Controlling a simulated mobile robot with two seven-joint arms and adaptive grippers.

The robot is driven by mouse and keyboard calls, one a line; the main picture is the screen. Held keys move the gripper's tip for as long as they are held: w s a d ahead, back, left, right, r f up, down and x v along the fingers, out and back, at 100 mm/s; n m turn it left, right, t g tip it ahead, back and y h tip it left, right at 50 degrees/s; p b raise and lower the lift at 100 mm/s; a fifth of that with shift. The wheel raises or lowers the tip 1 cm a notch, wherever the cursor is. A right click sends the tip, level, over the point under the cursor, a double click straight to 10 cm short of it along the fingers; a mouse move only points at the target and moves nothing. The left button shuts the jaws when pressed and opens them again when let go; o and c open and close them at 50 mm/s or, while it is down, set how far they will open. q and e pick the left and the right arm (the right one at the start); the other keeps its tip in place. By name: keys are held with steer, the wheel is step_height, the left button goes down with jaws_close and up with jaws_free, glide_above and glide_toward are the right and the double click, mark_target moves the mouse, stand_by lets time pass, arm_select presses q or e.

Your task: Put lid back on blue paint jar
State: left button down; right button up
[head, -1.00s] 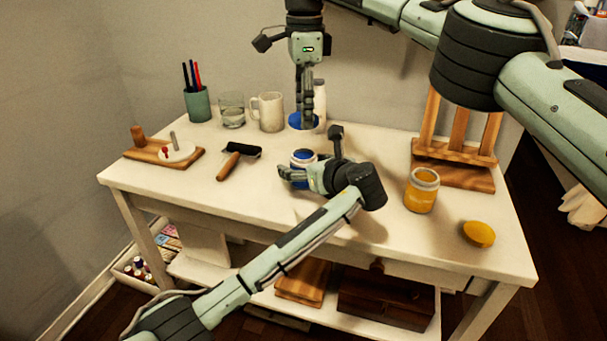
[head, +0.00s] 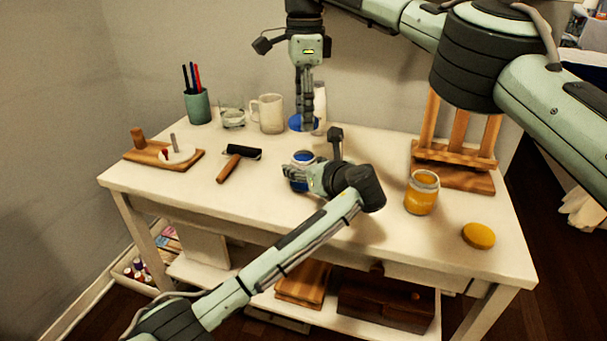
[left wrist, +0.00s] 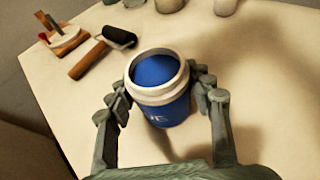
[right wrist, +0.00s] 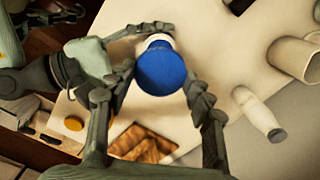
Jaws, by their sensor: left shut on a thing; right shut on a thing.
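The open blue paint jar (head: 303,157) stands upright near the middle of the table, with blue paint inside its pale rim. My left gripper (head: 302,173) is shut on the jar from the front; the left wrist view shows the jar (left wrist: 157,95) with a finger on each side. My right gripper (head: 304,124) points down behind the jar, shut on the round blue lid (head: 296,121). The right wrist view shows the lid (right wrist: 160,72) between the fingers, with part of the jar beyond it. The lid is apart from the jar in the head view.
An orange paint jar (head: 422,193) and its yellow lid (head: 479,236) are at the right, before a wooden easel (head: 455,173). A roller (head: 237,161) lies left of the jar. A mug (head: 269,114), a glass (head: 232,117) and a white bottle (head: 320,103) stand behind.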

glide_above(304, 159)
steer(key=shift+s+f, duration=0.1)
steer(key=shift+f, duration=2.4)
steer(key=shift+f, duration=0.1)
steer(key=shift+f, duration=0.8)
steer(key=shift+f, duration=0.6)
